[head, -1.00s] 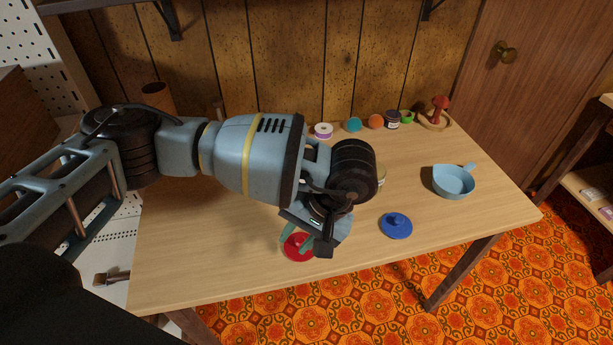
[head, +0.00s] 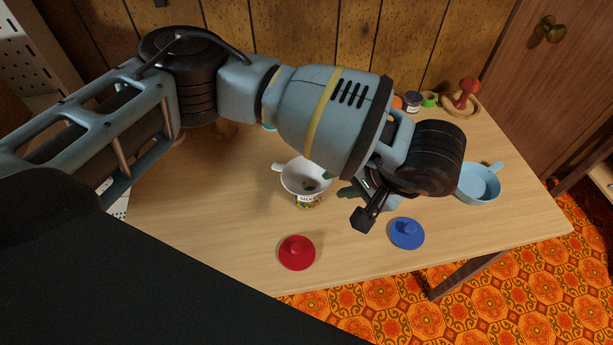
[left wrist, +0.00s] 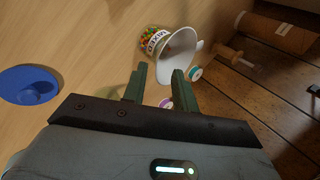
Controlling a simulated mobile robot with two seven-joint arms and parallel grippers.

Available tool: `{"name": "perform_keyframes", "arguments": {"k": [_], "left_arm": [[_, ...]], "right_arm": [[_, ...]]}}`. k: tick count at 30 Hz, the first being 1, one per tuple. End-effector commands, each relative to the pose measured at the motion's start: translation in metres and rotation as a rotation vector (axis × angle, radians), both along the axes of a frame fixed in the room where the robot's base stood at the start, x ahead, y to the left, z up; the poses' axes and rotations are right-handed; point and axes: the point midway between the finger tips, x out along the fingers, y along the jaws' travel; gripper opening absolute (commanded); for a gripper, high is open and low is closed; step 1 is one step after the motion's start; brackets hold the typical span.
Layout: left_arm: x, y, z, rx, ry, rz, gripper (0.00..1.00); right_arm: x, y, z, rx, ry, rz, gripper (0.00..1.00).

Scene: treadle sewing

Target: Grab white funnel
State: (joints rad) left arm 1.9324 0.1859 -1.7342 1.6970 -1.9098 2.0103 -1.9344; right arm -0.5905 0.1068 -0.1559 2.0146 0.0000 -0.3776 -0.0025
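My left gripper (head: 340,184) is just right of the funnel in the head view. Its two green fingers are apart with nothing between them in the left wrist view (left wrist: 157,77). I cannot tell whether a finger touches the funnel. My right gripper is not in view.
A red lid (head: 297,253) and a blue lid (head: 407,233) lie near the table's front edge. Small pots and a red-knobbed item (head: 463,95) line the back. The table left of the funnel is clear.

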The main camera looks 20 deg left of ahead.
Motion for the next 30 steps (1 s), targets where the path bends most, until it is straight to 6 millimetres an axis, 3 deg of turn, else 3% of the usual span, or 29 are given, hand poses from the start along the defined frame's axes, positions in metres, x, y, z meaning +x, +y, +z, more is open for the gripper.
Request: {"name": "perform_keyframes", "arguments": {"k": [7, 16, 26, 30], "left_arm": [[0.001, 0.006, -0.009, 0.0, 0.002, 0.001, 0.28], [0.007, 0.027, -0.042, 0.0, 0.002, 0.003, 0.28], [0.009, 0.031, -0.046, 0.0, -0.001, 0.0, 0.28], [0.008, 0.031, -0.046, 0.0, -0.001, 0.0, 0.11]], "right_arm": [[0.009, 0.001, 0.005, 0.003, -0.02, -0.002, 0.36], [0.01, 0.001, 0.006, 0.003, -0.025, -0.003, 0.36], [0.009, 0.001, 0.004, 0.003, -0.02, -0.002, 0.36], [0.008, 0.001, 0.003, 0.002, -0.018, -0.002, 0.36]]}}
